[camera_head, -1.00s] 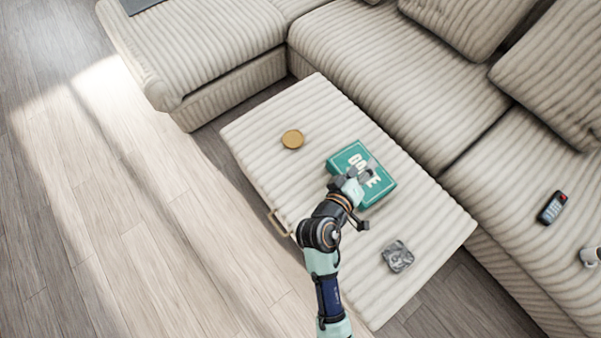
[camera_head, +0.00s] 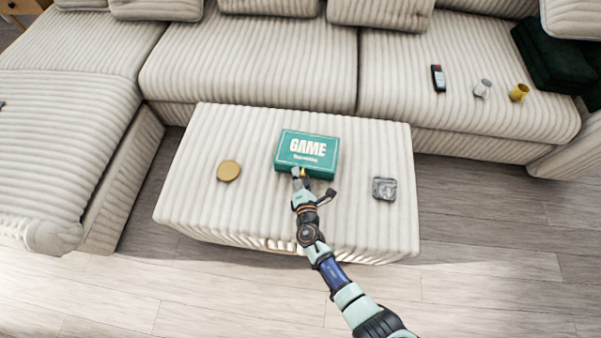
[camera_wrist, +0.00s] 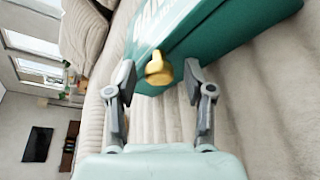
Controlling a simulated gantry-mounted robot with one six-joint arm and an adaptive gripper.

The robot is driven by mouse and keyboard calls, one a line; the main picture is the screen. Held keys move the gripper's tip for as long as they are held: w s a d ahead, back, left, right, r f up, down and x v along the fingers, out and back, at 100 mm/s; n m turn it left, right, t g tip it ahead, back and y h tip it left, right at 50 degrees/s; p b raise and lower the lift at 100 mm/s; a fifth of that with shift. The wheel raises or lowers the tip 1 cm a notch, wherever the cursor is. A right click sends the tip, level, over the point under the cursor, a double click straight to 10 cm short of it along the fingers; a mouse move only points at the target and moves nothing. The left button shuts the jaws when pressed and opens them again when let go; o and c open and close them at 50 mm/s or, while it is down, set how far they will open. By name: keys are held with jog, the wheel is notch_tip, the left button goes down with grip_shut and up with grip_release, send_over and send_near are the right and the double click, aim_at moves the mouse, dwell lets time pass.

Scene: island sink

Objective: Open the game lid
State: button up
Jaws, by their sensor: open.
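The game box (camera_head: 307,151) is teal with "GAME" in white on its top. It lies flat and closed on the ottoman. A small gold knob (camera_wrist: 158,69) sticks out from its near side in the wrist view. My gripper (camera_head: 301,172) is at the box's near side. In the wrist view my gripper (camera_wrist: 158,85) is open, with one finger on each side of the knob. I cannot tell whether a finger touches the knob or box. The knob is mostly hidden by my gripper in the head view.
The ribbed cream ottoman (camera_head: 200,205) carries a round gold-brown disc (camera_head: 228,171) left of the box and a grey square object (camera_head: 384,188) to the right. A sofa (camera_head: 250,65) stands behind, with a remote (camera_head: 438,78) and two small cups. The ottoman top around these is clear.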

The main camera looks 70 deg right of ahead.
jog(key=shift+w+d+f, duration=0.1)
jog(key=shift+d, duration=0.15)
jog(key=shift+a, duration=0.1)
jog(key=shift+c, duration=0.4)
grip_shut()
